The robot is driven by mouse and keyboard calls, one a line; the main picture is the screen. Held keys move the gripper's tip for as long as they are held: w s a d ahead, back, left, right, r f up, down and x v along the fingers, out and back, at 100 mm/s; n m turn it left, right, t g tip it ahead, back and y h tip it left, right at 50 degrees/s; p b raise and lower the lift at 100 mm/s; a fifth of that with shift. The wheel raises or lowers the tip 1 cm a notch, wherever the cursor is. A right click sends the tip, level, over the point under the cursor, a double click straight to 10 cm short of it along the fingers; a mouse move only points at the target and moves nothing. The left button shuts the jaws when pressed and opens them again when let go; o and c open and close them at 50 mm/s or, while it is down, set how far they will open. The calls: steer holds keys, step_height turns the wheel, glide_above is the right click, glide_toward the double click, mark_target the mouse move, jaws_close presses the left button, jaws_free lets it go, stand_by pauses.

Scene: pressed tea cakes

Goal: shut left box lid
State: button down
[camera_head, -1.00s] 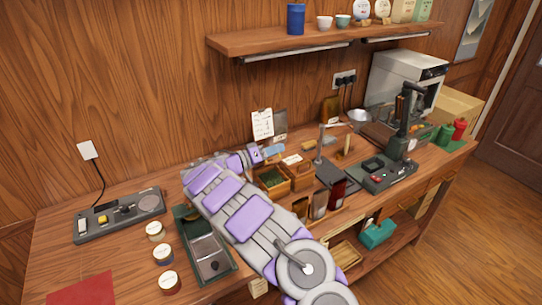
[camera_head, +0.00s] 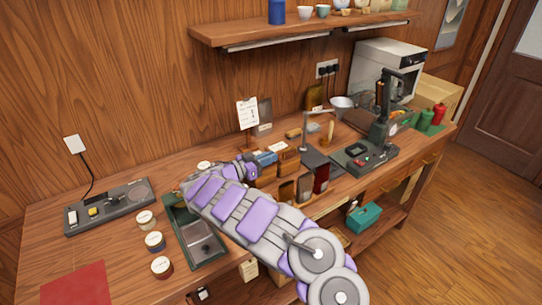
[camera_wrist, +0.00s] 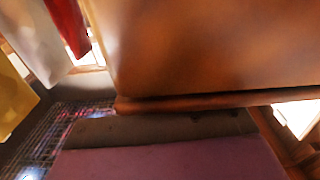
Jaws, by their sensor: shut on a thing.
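Two small wooden boxes stand side by side at the middle of the bench. The left box (camera_head: 266,179) is partly hidden behind my arm, and no green contents show in it now. The right box (camera_head: 288,162) stands just beside it. My gripper (camera_head: 268,158) is at the top of the left box, shut on its lid as far as I can tell. In the wrist view a large brown wooden panel (camera_wrist: 205,45), seemingly the lid, fills the upper part close to the jaws. The fingertips and the exact lid angle are hidden.
Dark and red packets (camera_head: 321,178) stand in front of the right box. A dark green tray (camera_head: 207,249) and several small round tins (camera_head: 155,241) lie left of my arm. A black press stand (camera_head: 378,140) is to the right.

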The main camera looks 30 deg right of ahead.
steer(key=shift+a+f, duration=0.25)
steer(key=shift+a, duration=0.05)
steer(key=c, duration=1.6)
jaws_free()
steer(key=o, duration=0.4)
steer(key=shift+a+r, duration=0.15)
steer(key=shift+a, duration=0.25)
steer(key=shift+d+r, duration=0.15)
steer(key=shift+d, duration=0.35)
steer(key=r, duration=0.1)
steer(key=r+p, duration=0.1)
steer(key=r, duration=0.1)
steer(key=shift+a+r, duration=0.2)
steer(key=shift+r, duration=0.1)
steer(key=shift+s+a+r+p, duration=0.15)
steer(key=shift+s+a+p, duration=0.3)
steer(key=shift+s+a, duration=1.35)
steer(key=shift+s+a+r+p, duration=0.2)
steer(key=shift+s+a+p, duration=0.35)
steer(key=shift+s, duration=2.5)
steer(key=shift+s+a+r+p, duration=0.15)
steer(key=shift+s+a+p, duration=0.25)
steer(key=shift+s+a, duration=1.4)
steer(key=shift+s+d, duration=0.6)
steer(key=shift+d, duration=0.05)
